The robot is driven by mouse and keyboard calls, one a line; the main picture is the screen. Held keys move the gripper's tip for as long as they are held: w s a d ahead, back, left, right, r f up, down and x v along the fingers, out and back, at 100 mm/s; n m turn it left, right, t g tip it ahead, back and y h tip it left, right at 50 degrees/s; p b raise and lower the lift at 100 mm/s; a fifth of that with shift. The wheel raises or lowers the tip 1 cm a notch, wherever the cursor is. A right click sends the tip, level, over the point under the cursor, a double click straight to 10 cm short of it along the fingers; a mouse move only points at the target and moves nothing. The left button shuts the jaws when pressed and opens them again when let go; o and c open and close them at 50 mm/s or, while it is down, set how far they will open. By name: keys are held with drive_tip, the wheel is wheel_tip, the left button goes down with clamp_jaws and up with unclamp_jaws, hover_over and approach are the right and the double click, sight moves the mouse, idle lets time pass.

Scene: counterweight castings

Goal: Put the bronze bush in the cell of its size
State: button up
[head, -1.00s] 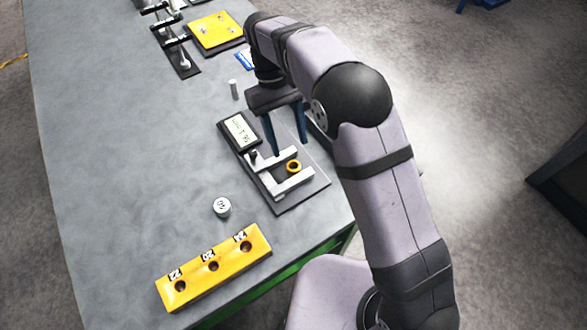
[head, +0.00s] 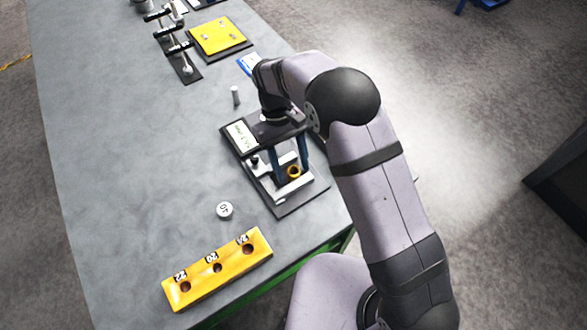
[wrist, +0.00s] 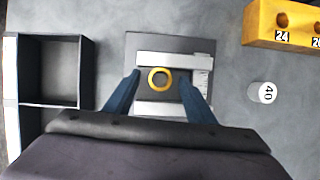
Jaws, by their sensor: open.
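The bronze bush (head: 294,172), a small golden ring, sits between the pale jaws of a measuring gauge (head: 292,188) on a dark plate. It also shows in the wrist view (wrist: 159,79) with its hole facing up. My gripper (head: 289,166) is open, with its blue fingers above the gauge. In the wrist view, the fingers (wrist: 160,84) stand on either side of the bush with gaps; contact is not visible. The yellow block (head: 217,281) at the near end has three holes with number labels; one reads 24 in the wrist view (wrist: 282,37).
A round white-topped weight marked 40 (head: 224,210) stands between gauge and block. A small grey pin (head: 235,95) stands beyond the gauge. A yellow plate (head: 220,36) and a dark rack (head: 184,66) lie farther away. Black open bins (wrist: 54,71) show in the wrist view. The table's left side is clear.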

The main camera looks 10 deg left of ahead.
drive_tip(key=shift+s+f, duration=0.1)
drive_tip(key=shift+f, duration=0.2)
drive_tip(key=shift+c, duration=0.3)
clamp_jaws()
